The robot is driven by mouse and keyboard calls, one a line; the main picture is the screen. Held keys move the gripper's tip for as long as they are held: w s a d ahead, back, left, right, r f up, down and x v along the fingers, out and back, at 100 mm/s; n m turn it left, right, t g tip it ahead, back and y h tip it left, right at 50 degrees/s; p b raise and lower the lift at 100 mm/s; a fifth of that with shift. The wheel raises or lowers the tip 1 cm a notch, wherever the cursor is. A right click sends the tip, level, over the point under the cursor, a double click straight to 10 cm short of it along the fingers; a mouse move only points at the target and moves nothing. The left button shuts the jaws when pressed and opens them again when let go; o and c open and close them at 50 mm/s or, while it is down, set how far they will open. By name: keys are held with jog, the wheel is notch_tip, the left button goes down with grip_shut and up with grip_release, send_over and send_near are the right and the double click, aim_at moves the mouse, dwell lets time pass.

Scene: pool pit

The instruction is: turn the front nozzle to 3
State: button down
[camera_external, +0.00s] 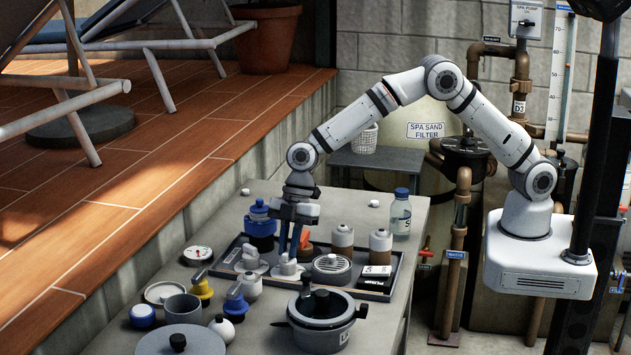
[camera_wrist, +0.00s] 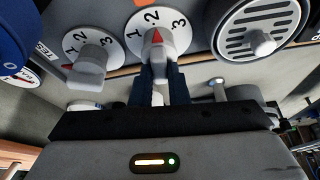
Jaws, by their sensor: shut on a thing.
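The front nozzle (camera_external: 287,269) is a pale grey knob on a white dial in the dark tray. In the wrist view, the front nozzle (camera_wrist: 158,45) has a red pointer aimed at about 2, with 1 on the left and 3 on the right. My gripper (camera_external: 289,251) points down from above, and its dark fingers close around the knob. In the wrist view, my gripper (camera_wrist: 160,78) holds the knob's lower part between both fingertips. A second similar nozzle (camera_external: 250,259) stands to the left; its dial (camera_wrist: 88,55) also carries 1, 2 and 3.
A round grey slotted drain (camera_external: 331,268) sits right of the front nozzle. A blue-lidded container (camera_external: 260,222) stands behind, with two brown-and-white jars (camera_external: 343,239) to the right. A grey lidded pot (camera_external: 320,315) is close in front. Several small fittings crowd the left.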

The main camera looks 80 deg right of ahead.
jog(key=m+b, duration=0.1)
jog(key=m+t, duration=0.1)
jog(key=m, duration=0.1)
jog(key=m+b, duration=0.1)
jog(key=shift+s+f+h+b, duration=0.25)
jog(key=shift+f+h+b, duration=0.05)
jog(key=shift+h, duration=0.1)
jog(key=m+t, duration=0.1)
jog(key=m, duration=0.2)
jog(key=m+t+h, duration=0.1)
jog(key=m, duration=0.1)
jog(key=shift+s+m+h, duration=0.1)
jog(key=shift+m+h, duration=0.2)
jog(key=shift+m, duration=0.1)
jog(key=c, duration=1.4)
grip_release()
jog(key=shift+a, duration=0.2)
jog(key=shift+r, duration=0.15)
jog(key=shift+d+r, duration=0.1)
jog(key=shift+r, duration=0.2)
jog(key=b+v, duration=0.1)
jog(key=v, duration=0.6)
